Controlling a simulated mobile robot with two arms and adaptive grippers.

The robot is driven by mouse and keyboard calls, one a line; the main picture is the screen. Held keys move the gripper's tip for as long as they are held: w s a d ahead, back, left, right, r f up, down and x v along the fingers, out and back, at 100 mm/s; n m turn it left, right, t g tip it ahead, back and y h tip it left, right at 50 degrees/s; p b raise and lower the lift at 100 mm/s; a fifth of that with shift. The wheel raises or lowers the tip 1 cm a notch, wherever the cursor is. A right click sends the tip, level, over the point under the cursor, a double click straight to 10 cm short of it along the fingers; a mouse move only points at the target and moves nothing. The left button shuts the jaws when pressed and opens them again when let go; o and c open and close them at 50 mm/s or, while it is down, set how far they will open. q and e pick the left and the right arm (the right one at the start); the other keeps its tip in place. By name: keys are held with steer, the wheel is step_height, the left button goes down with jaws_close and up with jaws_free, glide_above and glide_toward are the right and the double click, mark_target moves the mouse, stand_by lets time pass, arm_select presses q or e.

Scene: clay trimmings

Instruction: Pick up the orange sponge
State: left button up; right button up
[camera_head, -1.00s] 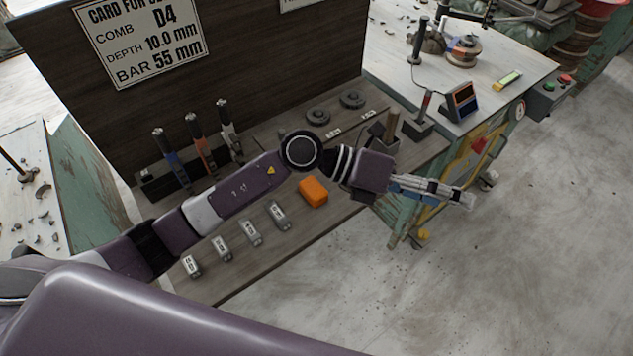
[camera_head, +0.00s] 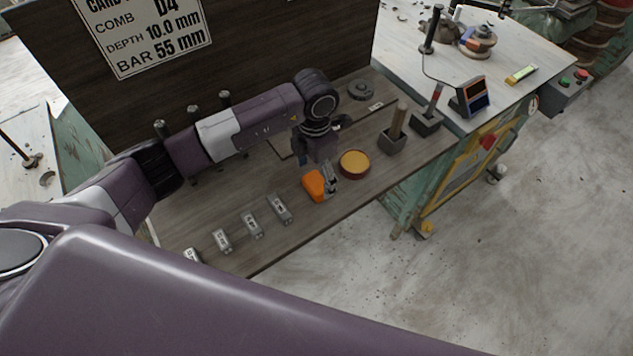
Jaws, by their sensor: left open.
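The orange sponge (camera_head: 313,186) lies on the dark wooden bench top (camera_head: 365,205), near its front edge, to the right of a row of metal blocks. The gripper is open. My right gripper is not in view.
A round yellow-topped tin (camera_head: 354,164) stands just right of the gripper. Several metal blocks (camera_head: 251,223) lie to the left. A holder with a wooden handle (camera_head: 393,141) stands further right. An upright board (camera_head: 270,50) closes the back.

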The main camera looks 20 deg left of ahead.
mark_target(317, 182)
arm_select(q)
steer(key=shift+s+d+f+p, duration=0.1)
steer(key=shift+d+f+p, duration=0.05)
steer(key=shift+f, duration=0.5)
steer(key=shift+d+f+p, duration=0.1)
steer(key=shift+f+p, duration=0.05)
steer(key=shift+f, duration=0.9)
steer(key=shift+c, duration=0.2)
steer(key=c, duration=1.1)
steer(key=shift+r, duration=0.15)
steer(key=shift+r+b, duration=1.95)
steer(key=shift+r, duration=7.95)
